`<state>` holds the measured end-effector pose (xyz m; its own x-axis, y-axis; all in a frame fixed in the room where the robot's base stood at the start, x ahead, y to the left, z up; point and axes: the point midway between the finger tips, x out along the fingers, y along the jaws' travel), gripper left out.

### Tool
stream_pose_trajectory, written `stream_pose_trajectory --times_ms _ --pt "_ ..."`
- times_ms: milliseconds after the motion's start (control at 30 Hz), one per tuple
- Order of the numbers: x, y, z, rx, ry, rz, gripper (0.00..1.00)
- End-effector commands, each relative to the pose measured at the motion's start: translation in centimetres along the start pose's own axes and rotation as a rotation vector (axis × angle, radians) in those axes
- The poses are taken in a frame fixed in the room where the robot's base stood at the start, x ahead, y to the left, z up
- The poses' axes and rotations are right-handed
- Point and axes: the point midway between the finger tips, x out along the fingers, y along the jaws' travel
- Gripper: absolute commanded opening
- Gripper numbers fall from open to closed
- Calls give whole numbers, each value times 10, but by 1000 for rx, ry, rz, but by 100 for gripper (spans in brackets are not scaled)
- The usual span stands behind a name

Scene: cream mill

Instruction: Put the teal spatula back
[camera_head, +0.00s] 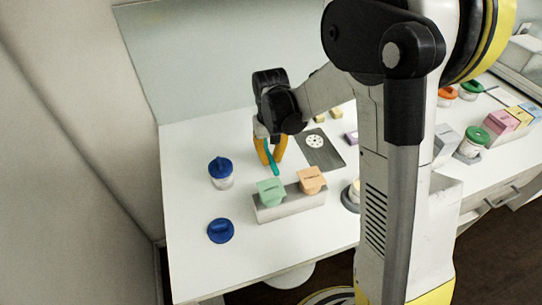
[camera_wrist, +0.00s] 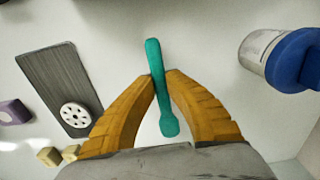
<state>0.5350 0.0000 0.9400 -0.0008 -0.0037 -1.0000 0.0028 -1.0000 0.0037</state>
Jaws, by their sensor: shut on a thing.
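The teal spatula (camera_wrist: 153,58) is between the two yellow fingertips of my gripper (camera_wrist: 160,82) in the wrist view. My gripper is shut on its shaft. In the head view the spatula (camera_head: 272,162) hangs from my gripper (camera_head: 268,150), pointing down and tilted, over the white table. It is behind the grey block that carries the green and orange pieces. Whether its lower end touches anything cannot be told.
A blue-lidded jar (camera_head: 221,174) stands left of my gripper, with a loose blue lid (camera_head: 221,231) in front. The grey block (camera_head: 290,206) holds a green piece (camera_head: 270,192) and an orange piece (camera_head: 311,180). A dark plate (camera_head: 326,155) with a white disc lies to the right.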

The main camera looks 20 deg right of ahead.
Motion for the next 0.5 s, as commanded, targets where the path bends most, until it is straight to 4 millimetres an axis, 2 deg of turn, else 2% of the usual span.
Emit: stream_pose_trajectory --times_ms 500 --pt "7 0 0 0 0 0 0"
